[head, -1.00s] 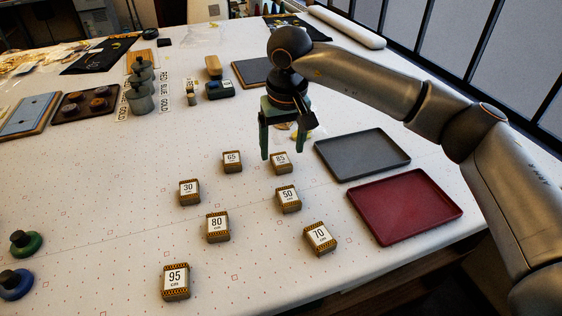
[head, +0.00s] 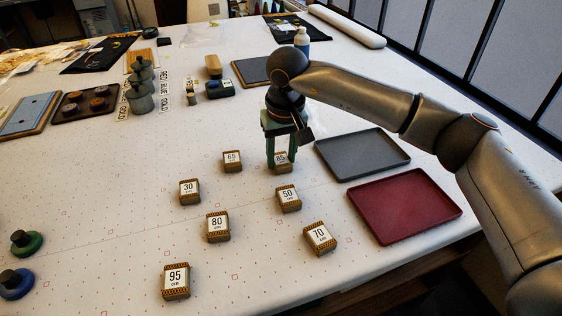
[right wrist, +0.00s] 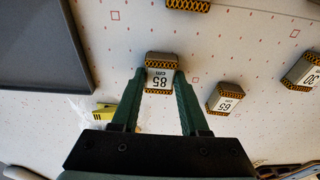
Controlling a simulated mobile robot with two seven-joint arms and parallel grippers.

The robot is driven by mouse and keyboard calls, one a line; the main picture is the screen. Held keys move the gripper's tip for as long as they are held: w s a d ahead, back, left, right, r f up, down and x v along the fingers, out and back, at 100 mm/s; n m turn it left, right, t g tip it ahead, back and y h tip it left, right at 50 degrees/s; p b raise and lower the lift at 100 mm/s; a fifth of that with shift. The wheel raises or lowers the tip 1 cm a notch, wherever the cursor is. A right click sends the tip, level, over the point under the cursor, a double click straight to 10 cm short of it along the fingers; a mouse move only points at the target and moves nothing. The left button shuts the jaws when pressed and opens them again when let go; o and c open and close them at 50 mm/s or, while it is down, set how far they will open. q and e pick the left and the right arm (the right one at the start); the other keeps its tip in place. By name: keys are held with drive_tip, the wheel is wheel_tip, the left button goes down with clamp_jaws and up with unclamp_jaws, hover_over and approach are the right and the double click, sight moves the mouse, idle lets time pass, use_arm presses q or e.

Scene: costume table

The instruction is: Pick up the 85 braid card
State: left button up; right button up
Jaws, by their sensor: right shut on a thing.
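The 85 braid card (head: 281,159) is a small block with a white label and patterned brown-and-yellow ends, on the white table. My right gripper (head: 281,163) has come down over it. In the right wrist view the green fingers are shut on the two sides of the 85 braid card (right wrist: 159,78), its label facing up. The card appears to be still at table level. My left gripper is not in view.
The 65 card (head: 232,161) is to the left and the 50 card (head: 289,199) just in front. The 30, 80, 70 and 95 cards lie nearer. A grey tray (head: 362,153) and a red tray (head: 405,207) are to the right.

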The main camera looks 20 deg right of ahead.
clamp_jaws()
